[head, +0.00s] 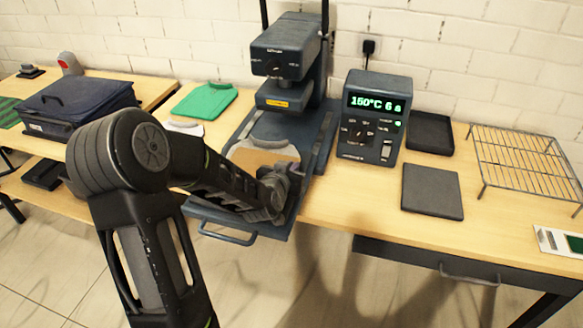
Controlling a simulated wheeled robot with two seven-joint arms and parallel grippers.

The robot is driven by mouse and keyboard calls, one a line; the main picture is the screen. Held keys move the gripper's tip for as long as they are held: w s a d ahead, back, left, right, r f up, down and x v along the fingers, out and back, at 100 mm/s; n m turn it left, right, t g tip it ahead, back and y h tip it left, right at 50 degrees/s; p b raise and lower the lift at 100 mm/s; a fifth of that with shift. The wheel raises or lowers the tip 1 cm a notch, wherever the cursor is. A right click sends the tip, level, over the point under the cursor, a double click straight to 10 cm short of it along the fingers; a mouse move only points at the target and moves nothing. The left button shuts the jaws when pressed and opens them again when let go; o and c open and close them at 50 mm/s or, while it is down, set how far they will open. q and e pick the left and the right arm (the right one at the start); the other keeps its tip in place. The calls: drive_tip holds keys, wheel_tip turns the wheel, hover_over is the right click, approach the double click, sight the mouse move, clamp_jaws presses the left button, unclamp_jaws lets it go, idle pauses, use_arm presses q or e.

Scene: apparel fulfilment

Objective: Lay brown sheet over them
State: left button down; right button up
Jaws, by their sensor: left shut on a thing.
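The heat press (289,52) stands open at the back of the table, its upper head raised over the pulled-out lower platen. A light grey garment (282,126) lies on the platen, with its collar toward the back. The brown sheet (262,158) is over the garment's front part, partly hidden by my left arm. My left gripper (284,190) is low at the platen's front right, shut on the brown sheet; its fingertips are hard to make out. My right gripper is not in view.
A control box (376,118) reading 150°C is right of the press. A dark pad (432,191), black tray (430,132) and wire rack (525,160) lie farther right. A green folded shirt (205,101) and dark blue case (76,105) are left.

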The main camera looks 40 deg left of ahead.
use_arm(q)
drive_tip(key=c, duration=1.5)
unclamp_jaws()
drive_tip(key=shift+s, duration=0.1)
drive_tip(key=b+v, duration=0.1)
drive_tip(key=v, duration=0.6)
drive_tip(key=shift+s+d+r, duration=0.15)
drive_tip(key=shift+s, duration=0.1)
